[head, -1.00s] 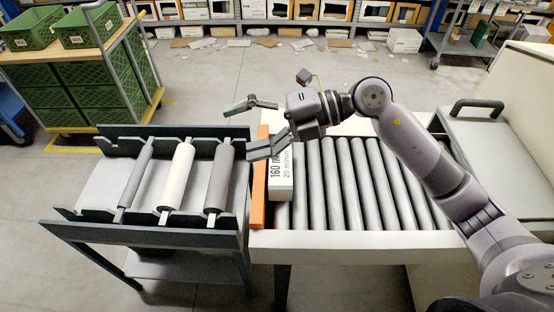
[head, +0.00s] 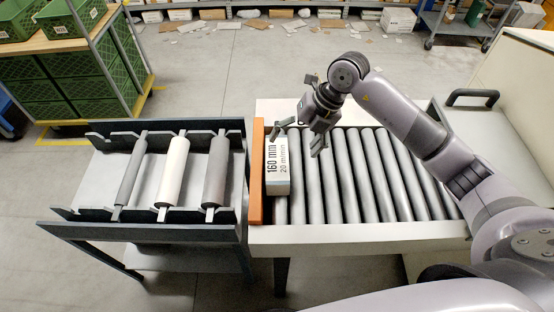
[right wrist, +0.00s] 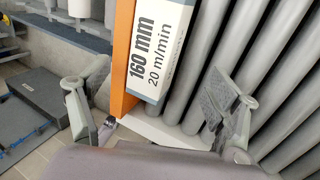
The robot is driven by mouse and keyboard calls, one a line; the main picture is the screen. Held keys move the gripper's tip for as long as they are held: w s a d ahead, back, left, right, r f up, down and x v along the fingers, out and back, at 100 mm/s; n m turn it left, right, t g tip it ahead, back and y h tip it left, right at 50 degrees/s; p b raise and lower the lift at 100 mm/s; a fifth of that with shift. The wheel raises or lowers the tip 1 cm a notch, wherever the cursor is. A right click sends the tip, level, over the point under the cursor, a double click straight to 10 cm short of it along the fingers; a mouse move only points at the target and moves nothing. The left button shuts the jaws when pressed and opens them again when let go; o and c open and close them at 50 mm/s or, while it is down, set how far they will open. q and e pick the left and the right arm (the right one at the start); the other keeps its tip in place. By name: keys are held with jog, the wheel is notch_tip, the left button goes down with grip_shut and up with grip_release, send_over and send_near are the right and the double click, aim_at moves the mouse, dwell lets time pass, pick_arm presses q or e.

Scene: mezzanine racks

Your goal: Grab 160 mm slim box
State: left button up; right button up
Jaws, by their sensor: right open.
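The slim box (head: 278,172) is white with black print reading "160 mm" and "20 m/min". It lies on the roller conveyor (head: 345,180) along its left end, next to the orange stop bar (head: 257,185). My right gripper (head: 300,140) is open above the far end of the box, and its fingers hide part of that end. In the right wrist view the box (right wrist: 160,45) lies between the two spread fingers of the gripper (right wrist: 150,105), together with the orange bar. The gripper holds nothing. My left gripper is not in view.
A dark rack (head: 88,215) with several rollers on it stands left of the conveyor. Green crates (head: 85,80) sit on a cart at the back left. A grey panel with a black handle (head: 473,96) is at the right. The rollers right of the box are bare.

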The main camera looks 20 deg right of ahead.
aim_at(281, 158)
jog(key=shift+x, duration=1.1)
jog(key=shift+s+a+f+p, duration=0.1)
jog(key=shift+a+f+p, duration=0.2)
jog(key=shift+p, duration=0.2)
jog(key=x, duration=0.1)
jog(key=p+x, duration=0.1)
jog(key=x, duration=0.1)
jog(key=shift+a+f, duration=0.2)
jog(key=shift+a, duration=0.15)
jog(key=shift+a+f+p, duration=0.15)
jog(key=shift+f+p, duration=0.15)
jog(key=shift+f, duration=0.15)
jog(key=c, duration=1.5)
jog(key=shift+c, duration=0.2)
